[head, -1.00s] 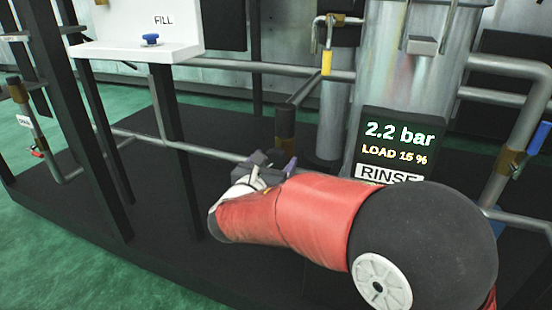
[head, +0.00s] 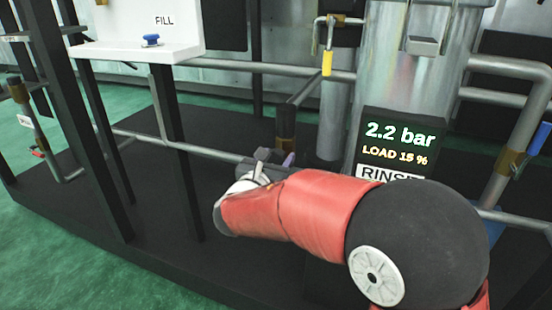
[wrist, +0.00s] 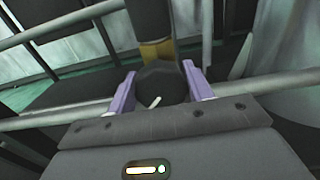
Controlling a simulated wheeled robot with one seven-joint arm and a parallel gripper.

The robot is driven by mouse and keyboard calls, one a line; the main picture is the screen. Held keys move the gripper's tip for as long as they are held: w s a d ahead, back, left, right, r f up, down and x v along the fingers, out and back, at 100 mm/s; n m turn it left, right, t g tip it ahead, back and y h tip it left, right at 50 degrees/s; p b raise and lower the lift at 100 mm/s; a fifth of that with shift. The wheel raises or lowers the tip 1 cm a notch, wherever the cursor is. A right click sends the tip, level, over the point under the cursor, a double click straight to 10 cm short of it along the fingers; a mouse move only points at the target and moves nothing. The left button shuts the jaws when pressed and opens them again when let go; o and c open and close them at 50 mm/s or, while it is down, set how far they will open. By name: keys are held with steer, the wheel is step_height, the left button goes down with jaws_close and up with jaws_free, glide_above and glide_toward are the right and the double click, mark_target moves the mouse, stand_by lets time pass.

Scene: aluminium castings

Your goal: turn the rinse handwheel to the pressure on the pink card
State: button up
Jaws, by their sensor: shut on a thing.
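The rinse handwheel shows in the wrist view as a dark round knob (wrist: 162,84) with a white mark, on a pipe with a brass-coloured fitting. My gripper (wrist: 160,90) has its two purple fingers on either side of the knob, shut on it. In the head view my gripper (head: 275,163) is at the pipe, and my red arm hides most of the handwheel. The display (head: 398,142) reads 2.2 bar and LOAD 15 %, above a RINSE label (head: 388,174) partly covered by my arm. I see no pink card in these views.
A white panel (head: 130,40) marked FILL, with a blue knob (head: 151,40), stands at the upper left. A large metal tank (head: 390,70) rises behind the display. Pipes run across the frame, and dark posts (head: 170,130) stand to the left of my gripper.

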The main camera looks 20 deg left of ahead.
steer(key=shift+r, duration=0.1)
steer(key=n+p, duration=0.3)
steer(key=shift+a+r+n+p, duration=0.1)
steer(key=shift+r+n+p, duration=0.05)
steer(key=shift+n+p, duration=0.2)
steer(key=n+p, duration=0.3)
steer(key=shift+a+f+n+p, duration=0.1)
steer(key=shift+f+n+p, duration=0.15)
steer(key=shift+n+p, duration=0.35)
steer(key=o, duration=1)
